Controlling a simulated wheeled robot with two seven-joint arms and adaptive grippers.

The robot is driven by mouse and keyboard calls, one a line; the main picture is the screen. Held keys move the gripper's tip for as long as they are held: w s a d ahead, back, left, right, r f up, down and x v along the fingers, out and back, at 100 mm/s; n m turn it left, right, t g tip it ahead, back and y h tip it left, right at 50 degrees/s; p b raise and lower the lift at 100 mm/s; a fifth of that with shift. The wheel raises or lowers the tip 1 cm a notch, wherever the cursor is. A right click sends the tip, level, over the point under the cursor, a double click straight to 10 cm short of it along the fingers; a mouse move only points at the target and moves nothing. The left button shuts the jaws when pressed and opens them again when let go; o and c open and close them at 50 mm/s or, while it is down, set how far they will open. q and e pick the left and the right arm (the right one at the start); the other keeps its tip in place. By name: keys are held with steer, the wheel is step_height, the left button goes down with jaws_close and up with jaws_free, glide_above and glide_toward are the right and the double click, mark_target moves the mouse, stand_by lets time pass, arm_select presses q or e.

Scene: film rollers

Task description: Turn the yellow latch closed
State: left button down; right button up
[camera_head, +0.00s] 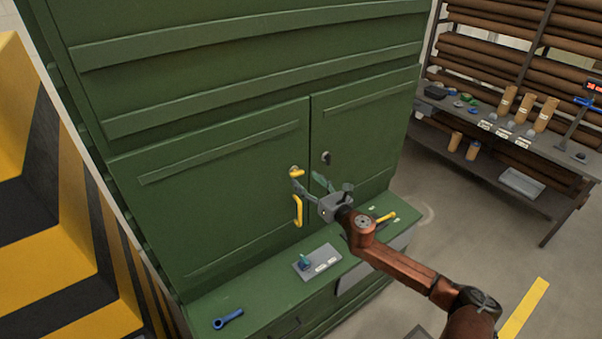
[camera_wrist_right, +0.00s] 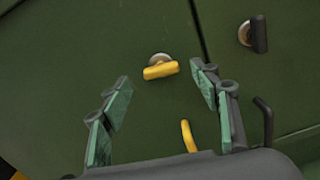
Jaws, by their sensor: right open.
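The yellow latch (camera_head: 296,172) sits on a round metal base near the inner edge of the cabinet's left door, above the yellow handle (camera_head: 298,211). In the right wrist view the latch (camera_wrist_right: 160,70) lies roughly level, slightly tilted, beyond and between the fingers. The yellow handle (camera_wrist_right: 188,136) shows partly below it. My right gripper (camera_head: 312,180) is in front of the doors, close to the latch. In the wrist view the right gripper (camera_wrist_right: 162,98) is open with nothing between its green-padded fingers. Contact with the latch does not show. My left gripper is not in view.
The green cabinet (camera_head: 225,175) has a dark latch (camera_head: 326,157) on its right door. Its ledge holds a blue wrench-like tool (camera_head: 228,319), a grey plate (camera_head: 317,262) and a yellow-handled tool (camera_head: 385,217). A bench (camera_head: 480,150) with rollers stands at right. Striped yellow-black blocks stand left.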

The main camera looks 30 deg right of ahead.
mark_target(299, 173)
steer(key=shift+w+a+p, duration=0.2)
steer(key=shift+w+p, duration=0.25)
steer(key=shift+w, duration=1.75)
steer(key=shift+c, duration=0.3)
steer(key=c, duration=1.1)
